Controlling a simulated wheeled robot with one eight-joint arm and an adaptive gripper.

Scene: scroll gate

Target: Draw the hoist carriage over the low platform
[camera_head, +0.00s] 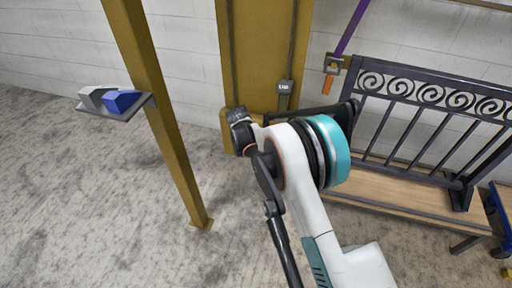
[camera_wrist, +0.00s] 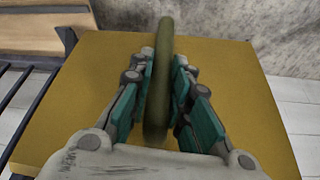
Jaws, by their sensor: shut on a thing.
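In the wrist view my gripper (camera_wrist: 163,65) is shut on an olive cord (camera_wrist: 165,28), with a teal-padded finger on each side of it. The cord runs in front of a yellow panel (camera_wrist: 235,100). In the head view, dark cords (camera_head: 233,60) hang down the yellow wall panel (camera_head: 262,50), and the right one passes a small "Up" label (camera_head: 284,87). My arm's end reaches the panel's lower left, where my fingers cannot be made out. A purple strap (camera_head: 350,28) with a metal block and orange end hangs to the right. I cannot identify the hoist carriage or low platform.
A dark scrollwork bench (camera_head: 395,200) with a wooden seat stands at the right. The concrete floor (camera_head: 90,220) at the left is clear.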

